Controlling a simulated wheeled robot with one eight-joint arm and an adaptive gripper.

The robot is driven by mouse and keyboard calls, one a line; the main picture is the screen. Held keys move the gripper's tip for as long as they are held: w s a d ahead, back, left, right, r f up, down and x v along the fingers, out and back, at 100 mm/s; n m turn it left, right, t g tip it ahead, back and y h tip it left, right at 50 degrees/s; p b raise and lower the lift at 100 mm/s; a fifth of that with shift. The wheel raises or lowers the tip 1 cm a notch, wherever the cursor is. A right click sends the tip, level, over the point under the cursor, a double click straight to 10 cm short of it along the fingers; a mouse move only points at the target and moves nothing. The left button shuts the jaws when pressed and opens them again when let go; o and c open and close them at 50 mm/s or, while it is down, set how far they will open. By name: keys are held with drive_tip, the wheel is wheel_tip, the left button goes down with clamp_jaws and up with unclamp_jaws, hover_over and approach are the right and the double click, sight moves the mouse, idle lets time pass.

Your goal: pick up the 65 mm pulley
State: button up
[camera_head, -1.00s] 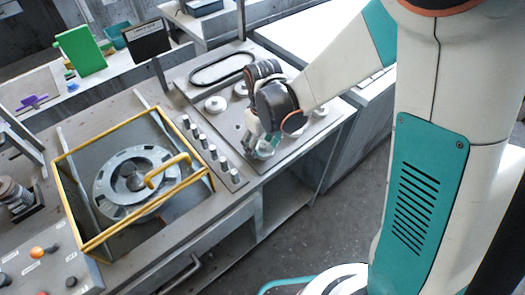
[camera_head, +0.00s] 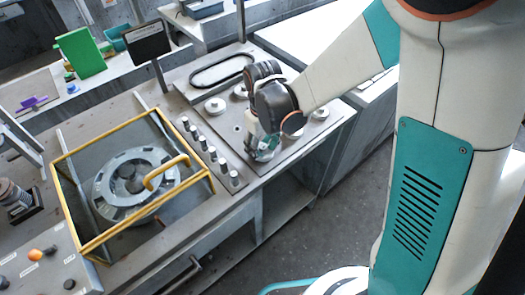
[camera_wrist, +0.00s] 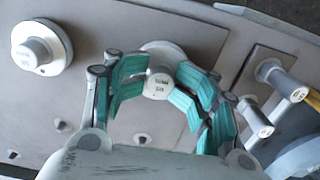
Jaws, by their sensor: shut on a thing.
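My gripper (camera_head: 262,152) is over the front edge of the grey pulley board, pointing down. In the wrist view my gripper (camera_wrist: 163,92) has its teal fingers closed around the hub of a pale grey pulley (camera_wrist: 160,82). Part of its round flange shows behind the hub, between the fingers. The hub has a small printed label that I cannot read with certainty. In the head view the fingers largely hide this pulley. I cannot tell whether it touches the board or is raised.
Another pulley (camera_wrist: 42,47) sits on the board at the left of the wrist view. The head view shows more pulleys, one (camera_head: 215,105) at the board's left. A row of pegs (camera_head: 210,152) and a yellow-framed blower housing (camera_head: 135,185) stand to the left.

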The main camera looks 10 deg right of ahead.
sight(262, 145)
drive_tip(key=shift+c, duration=0.6)
drive_tip(key=shift+r+p, duration=0.5)
drive_tip(key=shift+r, duration=0.2)
clamp_jaws()
drive_tip(key=shift+r+p, duration=0.45)
drive_tip(key=shift+r, duration=0.35)
drive_tip(key=shift+r+p, duration=1.75)
drive_tip(key=shift+r, duration=0.75)
drive_tip(key=s+d+r+p, duration=0.1)
drive_tip(key=s+d+r, duration=0.1)
drive_tip(key=s, duration=0.6)
drive_tip(key=shift+s+d, duration=0.2)
drive_tip(key=shift+s, duration=0.2)
